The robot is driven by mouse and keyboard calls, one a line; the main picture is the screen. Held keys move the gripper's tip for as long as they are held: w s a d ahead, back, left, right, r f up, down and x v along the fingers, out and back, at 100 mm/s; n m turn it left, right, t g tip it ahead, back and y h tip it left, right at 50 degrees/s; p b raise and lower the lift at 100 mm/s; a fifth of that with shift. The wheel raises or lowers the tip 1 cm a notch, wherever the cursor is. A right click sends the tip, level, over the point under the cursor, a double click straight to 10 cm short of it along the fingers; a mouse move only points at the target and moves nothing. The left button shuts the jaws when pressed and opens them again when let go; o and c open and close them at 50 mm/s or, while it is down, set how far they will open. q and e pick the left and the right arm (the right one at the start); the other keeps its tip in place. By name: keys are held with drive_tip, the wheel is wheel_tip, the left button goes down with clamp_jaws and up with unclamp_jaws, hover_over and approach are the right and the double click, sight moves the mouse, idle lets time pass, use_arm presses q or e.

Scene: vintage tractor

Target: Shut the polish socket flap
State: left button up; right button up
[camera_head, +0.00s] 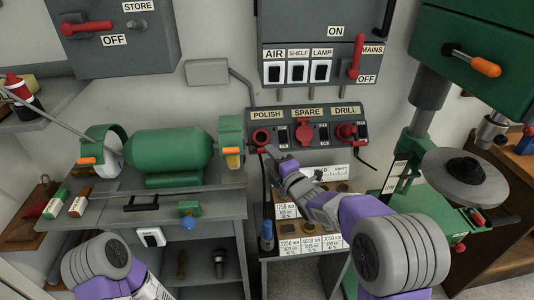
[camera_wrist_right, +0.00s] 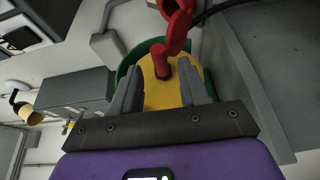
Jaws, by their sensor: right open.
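The grey socket panel (camera_head: 325,112) on the wall has sockets labelled POLISH, SPARE and DRILL. The red polish socket (camera_head: 261,137) is at its left end, with its round dark opening facing out. My right gripper (camera_head: 271,154) is just below and right of it, open and empty. In the right wrist view, a red part (camera_wrist_right: 178,38), seemingly the polish socket and its flap, shows at the top between and beyond the open fingers (camera_wrist_right: 160,85). Whether a finger touches it I cannot tell. My left arm shows at the lower left, but its gripper is out of view.
The green bench polisher (camera_head: 168,150) stands on the grey bench to the left. A red part (camera_head: 304,132) is at the spare socket and another (camera_head: 346,131) at the drill socket. The green drill press (camera_head: 404,145) stands to the right. A labelled board (camera_head: 308,243) lies below my right arm.

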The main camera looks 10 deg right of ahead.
drive_tip(key=x, duration=0.3)
drive_tip(key=shift+d, duration=0.1)
drive_tip(key=shift+s, duration=0.1)
clamp_jaws()
